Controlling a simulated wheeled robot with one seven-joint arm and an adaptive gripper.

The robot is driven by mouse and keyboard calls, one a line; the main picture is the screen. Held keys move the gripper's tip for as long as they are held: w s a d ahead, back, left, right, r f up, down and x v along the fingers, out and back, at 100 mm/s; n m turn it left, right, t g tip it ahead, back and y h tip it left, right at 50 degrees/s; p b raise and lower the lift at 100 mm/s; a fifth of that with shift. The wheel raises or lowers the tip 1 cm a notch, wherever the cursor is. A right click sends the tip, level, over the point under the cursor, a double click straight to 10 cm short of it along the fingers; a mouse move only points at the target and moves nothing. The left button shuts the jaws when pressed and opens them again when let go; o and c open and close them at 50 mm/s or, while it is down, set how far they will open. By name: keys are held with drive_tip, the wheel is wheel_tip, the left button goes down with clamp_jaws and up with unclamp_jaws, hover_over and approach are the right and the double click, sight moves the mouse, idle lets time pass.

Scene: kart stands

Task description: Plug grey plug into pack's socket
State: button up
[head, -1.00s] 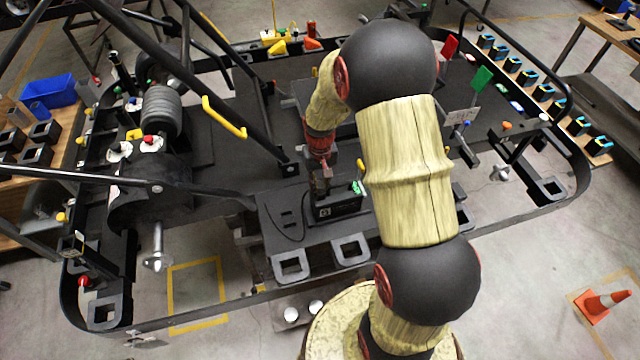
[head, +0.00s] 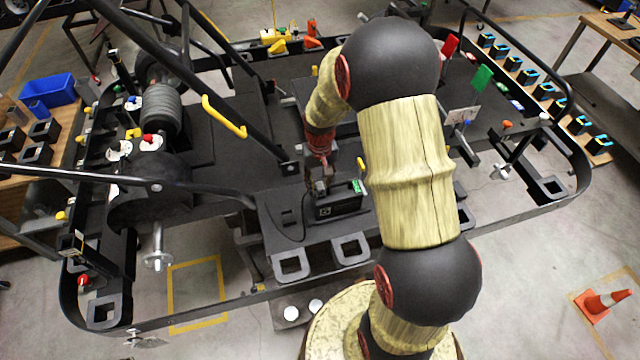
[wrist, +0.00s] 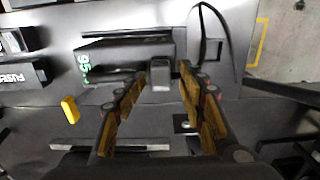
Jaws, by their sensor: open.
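The pack (head: 338,206) is a black box on the dark bench-like deck, with a green display at one end. In the wrist view the pack (wrist: 125,52) lies beyond my fingertips. The grey plug (wrist: 160,73) is a small block at the pack's near side, between my open fingers. A black cable (wrist: 203,28) curves beside the pack towards it. My gripper (wrist: 160,82) is open, with a finger on each side of the plug; it shows small above the pack in the head view (head: 319,183). I cannot tell whether the plug is seated, as the socket is hidden.
A yellow piece (wrist: 70,109) stands left of my fingers. Black labelled blocks (wrist: 20,75) lie at the far left of the wrist view. Square black holders (head: 292,264) line the deck's front edge. A yellow-handled bar (head: 224,117) stands left of my arm.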

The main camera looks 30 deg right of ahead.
sight(320, 185)
wheel_tip(320, 185, up, 11)
idle(0.4)
idle(0.4)
drive_tip(key=s+a+r+n+t+b, duration=0.1)
drive_tip(key=s+a+r+t+b, duration=0.1)
drive_tip(key=s+a+b, duration=0.4)
drive_tip(key=s+a+r+n+t+b, duration=0.2)
drive_tip(key=s+a+b, duration=0.5)
drive_tip(key=s, duration=0.7)
wheel_tip(320, 185, up, 3)
drive_tip(key=shift+a+f+t, duration=0.2)
drive_tip(key=shift+a+t, duration=0.45)
drive_tip(key=shift+t, duration=0.15)
drive_tip(key=shift+c, duration=1.2)
